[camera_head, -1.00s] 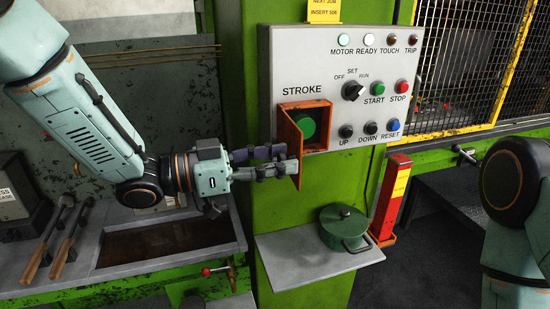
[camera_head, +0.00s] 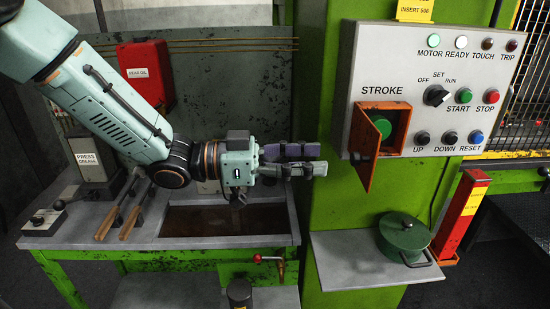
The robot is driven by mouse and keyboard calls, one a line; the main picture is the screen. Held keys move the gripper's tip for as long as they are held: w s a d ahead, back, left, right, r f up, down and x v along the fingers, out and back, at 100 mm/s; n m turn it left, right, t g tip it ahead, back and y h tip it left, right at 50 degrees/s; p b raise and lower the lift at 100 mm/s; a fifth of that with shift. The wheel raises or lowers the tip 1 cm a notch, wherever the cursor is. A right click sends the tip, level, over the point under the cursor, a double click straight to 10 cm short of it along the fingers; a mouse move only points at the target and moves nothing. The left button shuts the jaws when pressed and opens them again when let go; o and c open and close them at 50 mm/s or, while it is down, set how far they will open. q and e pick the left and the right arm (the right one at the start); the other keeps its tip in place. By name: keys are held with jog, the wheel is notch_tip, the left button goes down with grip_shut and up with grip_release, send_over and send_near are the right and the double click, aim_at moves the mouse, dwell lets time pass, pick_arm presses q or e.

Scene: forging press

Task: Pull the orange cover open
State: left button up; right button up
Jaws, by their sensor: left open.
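The orange cover (camera_head: 363,156) stands swung open on its left side, on the grey control panel (camera_head: 400,78) under the word STROKE. Behind it the green button (camera_head: 382,127) shows in its orange housing. My left gripper (camera_head: 324,160) is left of the cover, apart from it, with its two fingers pointing right. Its jaws are open and nothing is between them. My right gripper is not in view.
A grey shelf (camera_head: 340,270) below the panel carries a green lidded pot (camera_head: 404,236). A red post (camera_head: 462,212) stands to the right. At left, a bench holds hammers (camera_head: 120,205) and a press grease box (camera_head: 92,160).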

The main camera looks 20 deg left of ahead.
pick_arm(q)
jog(key=v, duration=0.5)
dwell(0.5)
jog(key=shift+a, duration=0.1)
